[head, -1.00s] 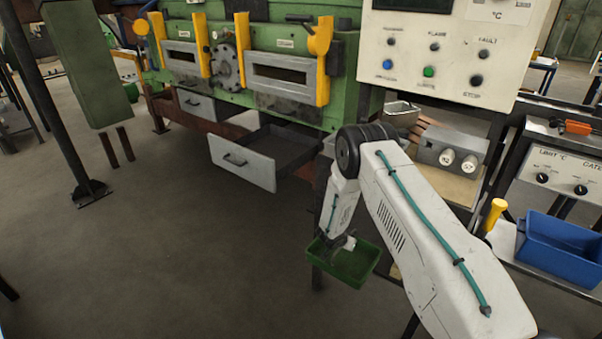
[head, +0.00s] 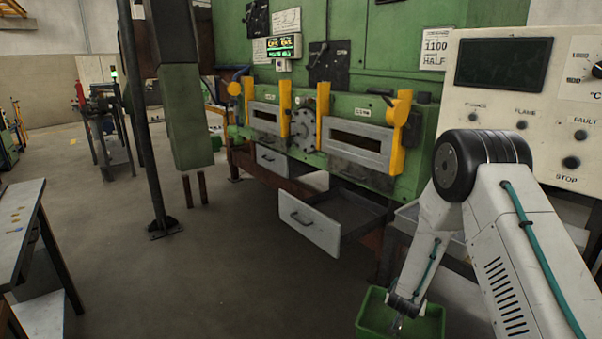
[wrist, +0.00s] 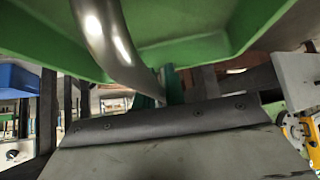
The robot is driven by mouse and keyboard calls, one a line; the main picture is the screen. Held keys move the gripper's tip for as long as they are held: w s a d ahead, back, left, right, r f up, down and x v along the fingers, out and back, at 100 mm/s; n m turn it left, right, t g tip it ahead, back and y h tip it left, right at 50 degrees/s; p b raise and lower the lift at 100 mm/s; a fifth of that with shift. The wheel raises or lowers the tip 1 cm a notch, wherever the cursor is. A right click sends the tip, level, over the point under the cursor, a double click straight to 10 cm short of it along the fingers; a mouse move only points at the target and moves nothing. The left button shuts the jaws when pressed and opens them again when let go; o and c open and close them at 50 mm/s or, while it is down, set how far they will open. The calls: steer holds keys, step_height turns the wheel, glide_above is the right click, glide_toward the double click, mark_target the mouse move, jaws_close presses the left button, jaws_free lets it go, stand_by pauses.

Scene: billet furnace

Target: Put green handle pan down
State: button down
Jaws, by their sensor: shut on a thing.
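A green pan (head: 371,318) hangs at the bottom of the head view, partly cut off by the lower edge. My gripper (head: 398,323) points down at it and is shut on it; the exact grip is hard to make out. The pan looks roughly level and held in the air. In the wrist view the pan's green underside or wall (wrist: 190,25) fills the top of the picture. A shiny curved metal piece (wrist: 108,40) crosses it; I cannot tell if this is the handle. The fingertips are not clear there.
A green furnace front has yellow levers (head: 397,120) and a pulled-out drawer (head: 310,228) left of my arm. A control panel (head: 500,85) stands at the right. A dark post (head: 145,150) and a bench (head: 28,225) stand at the left. Open floor lies between.

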steer(key=s+a+r+n, duration=0.1)
steer(key=a+r, duration=0.2)
steer(key=r, duration=1.1)
steer(key=s+a+r+n+y, duration=0.1)
steer(key=s+a+r, duration=0.1)
steer(key=r, duration=1.2)
steer(key=shift+a, duration=0.85)
